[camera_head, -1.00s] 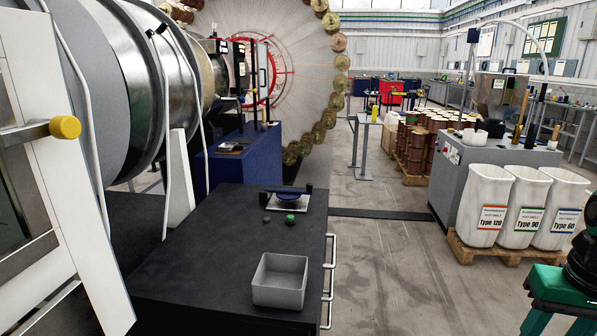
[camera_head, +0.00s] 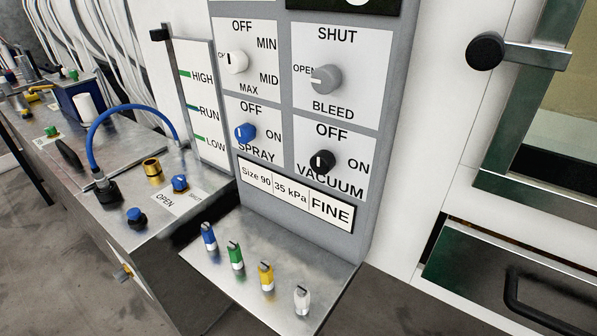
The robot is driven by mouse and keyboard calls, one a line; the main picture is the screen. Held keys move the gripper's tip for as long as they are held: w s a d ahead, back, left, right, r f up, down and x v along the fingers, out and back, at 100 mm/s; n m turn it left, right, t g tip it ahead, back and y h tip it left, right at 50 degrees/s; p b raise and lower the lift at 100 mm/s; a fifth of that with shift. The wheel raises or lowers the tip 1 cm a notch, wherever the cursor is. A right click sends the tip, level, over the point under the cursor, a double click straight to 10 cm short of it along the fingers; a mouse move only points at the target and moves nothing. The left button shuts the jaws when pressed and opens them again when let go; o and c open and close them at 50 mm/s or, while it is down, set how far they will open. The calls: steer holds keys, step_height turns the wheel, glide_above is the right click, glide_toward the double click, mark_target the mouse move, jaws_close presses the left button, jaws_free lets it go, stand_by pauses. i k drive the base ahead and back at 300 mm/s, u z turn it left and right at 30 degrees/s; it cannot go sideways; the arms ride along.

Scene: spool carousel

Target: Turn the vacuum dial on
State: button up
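The vacuum dial is a black knob (camera_head: 321,161) on the lower right plate of a grey control panel (camera_head: 352,220). OFF is printed above it, ON to its right and VACUUM below it. Its pale pointer mark sits on the left part of the knob face; its exact setting is hard to read. The blue spray dial (camera_head: 244,133) is to its left. The grey shut/bleed dial (camera_head: 325,79) is above it, and the white dial (camera_head: 236,62) is at upper left. My gripper is not in view.
A metal shelf with blue (camera_head: 208,237), green (camera_head: 235,255), yellow (camera_head: 266,276) and white (camera_head: 302,300) pegs juts out below the panel. A steel bench (camera_head: 120,215) with a blue hose (camera_head: 112,112) stands left. A black round handle (camera_head: 485,51) projects at right, above a drawer (camera_head: 510,275).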

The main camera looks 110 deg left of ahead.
mark_target(323, 160)
steer(key=u, duration=3.3)
